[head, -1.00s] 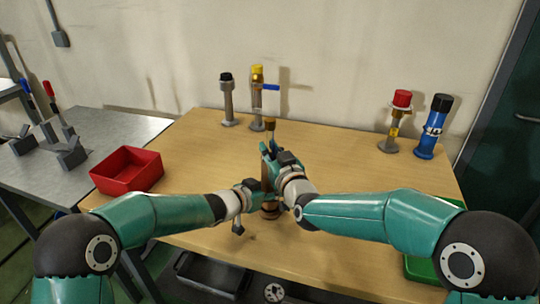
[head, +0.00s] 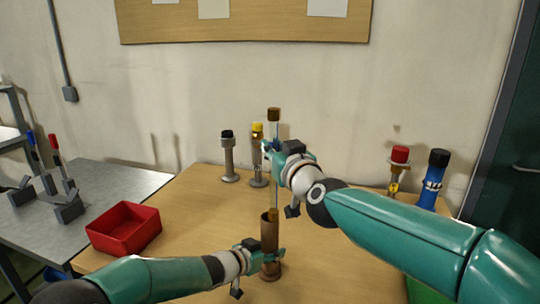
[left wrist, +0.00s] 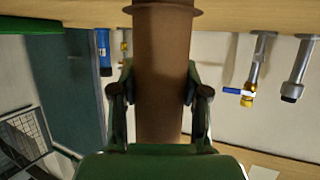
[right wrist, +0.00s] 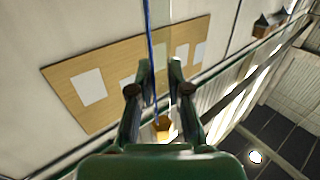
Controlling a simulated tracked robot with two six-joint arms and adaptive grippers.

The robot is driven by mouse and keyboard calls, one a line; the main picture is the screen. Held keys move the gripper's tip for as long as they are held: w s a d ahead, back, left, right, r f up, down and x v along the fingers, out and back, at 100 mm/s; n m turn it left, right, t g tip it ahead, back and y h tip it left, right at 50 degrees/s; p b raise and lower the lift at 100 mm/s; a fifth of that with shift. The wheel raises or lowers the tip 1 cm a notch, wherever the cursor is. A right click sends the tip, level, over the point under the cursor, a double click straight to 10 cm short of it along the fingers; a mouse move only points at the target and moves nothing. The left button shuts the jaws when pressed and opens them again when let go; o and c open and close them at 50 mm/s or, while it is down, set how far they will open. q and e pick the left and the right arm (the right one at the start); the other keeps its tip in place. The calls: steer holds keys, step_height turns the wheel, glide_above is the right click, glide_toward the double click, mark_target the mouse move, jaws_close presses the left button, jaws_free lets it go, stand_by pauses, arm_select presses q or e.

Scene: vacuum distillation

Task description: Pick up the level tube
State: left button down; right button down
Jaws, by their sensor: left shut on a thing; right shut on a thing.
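The level tube (head: 276,190) is a thin bluish upright rod with a brown cap (head: 274,114) on top and an orange-brown piece at its lower end. My right gripper (head: 270,149) is shut on its upper part, just below the cap. The right wrist view shows the thin blue rod (right wrist: 149,30) between the fingers. The lower end is at the mouth of a brown cylindrical holder (head: 270,238); I cannot tell how far inside it is. My left gripper (head: 270,258) is shut around the holder, which stands upright on the table and fills the left wrist view (left wrist: 162,75).
A black-capped (head: 229,155) and a yellow-capped fitting (head: 257,150) stand behind. A red-capped fitting (head: 398,170) and a blue bottle (head: 433,180) stand at right. A red bin (head: 124,230) is at left. The table middle (head: 200,220) is clear.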

steer(key=v, duration=1.6)
arm_select(q)
steer(key=shift+c, duration=2.4)
jaws_free()
steer(key=v, duration=1.2)
steer(key=shift+o, duration=0.8)
